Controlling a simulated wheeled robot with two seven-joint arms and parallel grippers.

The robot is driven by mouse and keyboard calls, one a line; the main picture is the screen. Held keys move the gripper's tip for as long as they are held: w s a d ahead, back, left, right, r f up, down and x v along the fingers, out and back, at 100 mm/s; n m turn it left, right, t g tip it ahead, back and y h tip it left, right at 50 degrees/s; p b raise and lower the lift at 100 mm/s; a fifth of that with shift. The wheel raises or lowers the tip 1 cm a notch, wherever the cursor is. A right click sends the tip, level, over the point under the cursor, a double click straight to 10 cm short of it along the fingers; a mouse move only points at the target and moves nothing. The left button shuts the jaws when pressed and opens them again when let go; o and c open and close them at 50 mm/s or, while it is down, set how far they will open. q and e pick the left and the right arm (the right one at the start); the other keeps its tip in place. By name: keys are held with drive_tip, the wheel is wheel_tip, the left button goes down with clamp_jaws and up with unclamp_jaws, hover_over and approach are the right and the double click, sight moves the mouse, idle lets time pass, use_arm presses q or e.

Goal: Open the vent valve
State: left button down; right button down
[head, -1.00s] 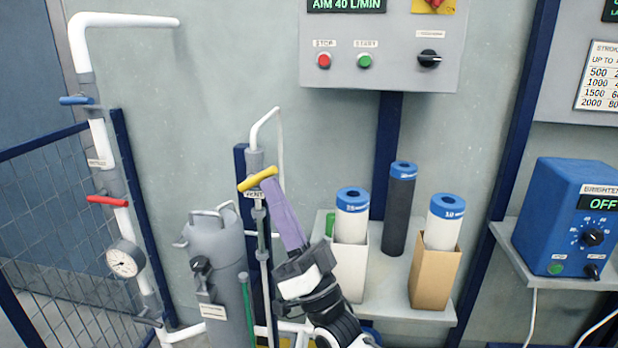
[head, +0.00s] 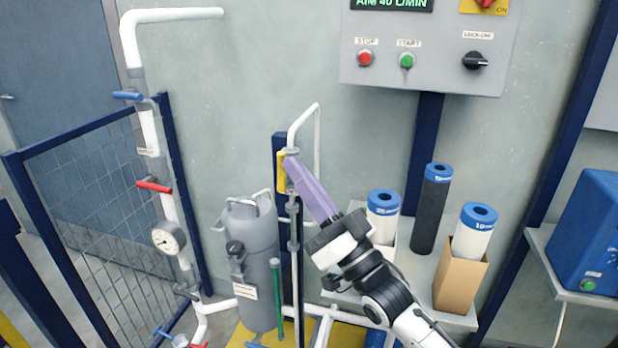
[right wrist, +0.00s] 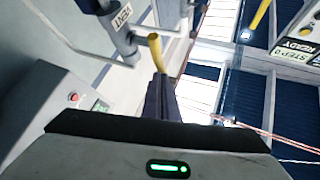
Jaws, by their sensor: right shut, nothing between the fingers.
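The vent valve's yellow handle (head: 282,172) is on a thin vertical pipe with a white bent top, in the middle of the head view. The handle stands nearly upright, roughly in line with the pipe. My right gripper (head: 294,164) is shut and empty, its purple fingers reaching up to the right side of the handle. In the right wrist view the yellow handle (right wrist: 156,52) is just beyond the dark fingertips (right wrist: 160,84), beside the VENT label (right wrist: 123,14). I cannot tell whether the fingers touch it. My left gripper is out of view.
A grey canister (head: 247,255) stands left of the valve pipe. White cartridges with blue caps (head: 383,215) and a dark one (head: 431,215) stand on a shelf to the right. A white pipe with red (head: 154,187) and blue (head: 128,96) handles is at left.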

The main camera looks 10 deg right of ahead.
drive_tip(key=shift+a+r, duration=0.15)
drive_tip(key=shift+r, duration=0.2)
idle(0.5)
drive_tip(key=s+d+f, duration=0.1)
drive_tip(key=s+d, duration=0.8)
drive_tip(key=s, duration=0.1)
drive_tip(key=shift+d, duration=0.4)
drive_tip(key=shift+f, duration=0.1)
drive_tip(key=shift+w, duration=0.1)
drive_tip(key=s+d+f+m+g+h, duration=0.15)
drive_tip(key=f+h, duration=0.35)
drive_tip(key=f, duration=0.9)
drive_tip(key=s+f+m+g+h, duration=0.25)
drive_tip(key=f+h, duration=0.25)
drive_tip(key=f, duration=0.9)
drive_tip(key=s+d+f+n+g+h, duration=0.1)
drive_tip(key=s+f+g, duration=0.6)
drive_tip(key=s+f, duration=1)
wheel_tip(320, 180, down, 2)
drive_tip(key=shift+s+d+f+n+h, duration=0.15)
drive_tip(key=shift+d+n+h, duration=0.25)
drive_tip(key=shift+d+h, duration=0.6)
